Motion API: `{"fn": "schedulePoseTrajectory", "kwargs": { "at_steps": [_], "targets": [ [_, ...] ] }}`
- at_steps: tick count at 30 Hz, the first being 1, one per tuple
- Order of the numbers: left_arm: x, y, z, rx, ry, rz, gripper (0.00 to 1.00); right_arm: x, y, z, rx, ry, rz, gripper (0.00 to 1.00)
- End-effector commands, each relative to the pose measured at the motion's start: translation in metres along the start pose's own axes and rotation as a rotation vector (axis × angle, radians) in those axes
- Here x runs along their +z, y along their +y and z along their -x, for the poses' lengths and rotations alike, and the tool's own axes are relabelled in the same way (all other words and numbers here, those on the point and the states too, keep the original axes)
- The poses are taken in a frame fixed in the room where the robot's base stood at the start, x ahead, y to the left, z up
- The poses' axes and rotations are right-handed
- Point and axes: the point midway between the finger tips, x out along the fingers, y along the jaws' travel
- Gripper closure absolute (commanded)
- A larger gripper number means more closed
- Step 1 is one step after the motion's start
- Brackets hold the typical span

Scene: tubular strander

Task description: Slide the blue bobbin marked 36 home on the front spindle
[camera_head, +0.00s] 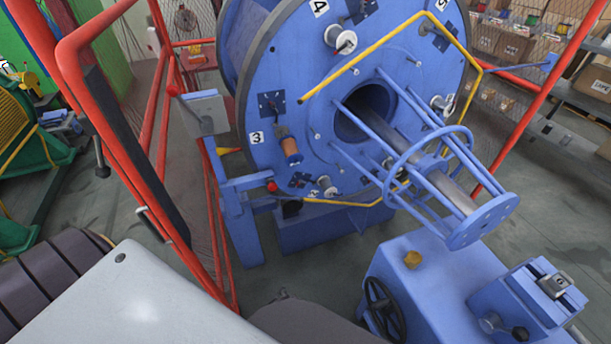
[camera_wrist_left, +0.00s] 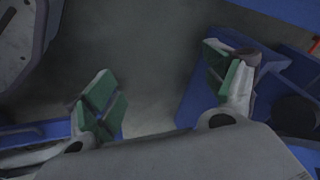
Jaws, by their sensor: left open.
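A small bobbin with a copper-coloured body and a blue end (camera_head: 290,148) sits on a spindle near label 3 on the face of the big blue disc (camera_head: 262,80). No 36 can be read on it, and I cannot tell how far along the spindle it sits. In the left wrist view my left gripper (camera_wrist_left: 163,76) is open, its green-padded fingers wide apart with nothing between them. Its fingers do not show clearly in the head view. My right gripper is not in view.
A blue tubular cage (camera_head: 482,221) sticks out from the disc's centre. A yellow bent bar (camera_head: 372,42) crosses the disc. Red rails (camera_head: 155,120) stand at left. A blue machine bed with a black handwheel (camera_head: 383,305) is at lower right. Grey floor (camera_head: 310,255) shows between.

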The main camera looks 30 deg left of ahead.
Motion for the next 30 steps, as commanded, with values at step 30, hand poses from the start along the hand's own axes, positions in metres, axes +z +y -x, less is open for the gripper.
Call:
{"fn": "schedulePoseTrajectory", "kwargs": {
  "at_steps": [30],
  "targets": [
    [-0.335,-0.195,0.232,-0.684,0.56,0.327,0.15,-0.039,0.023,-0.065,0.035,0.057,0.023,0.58]
  ]
}}
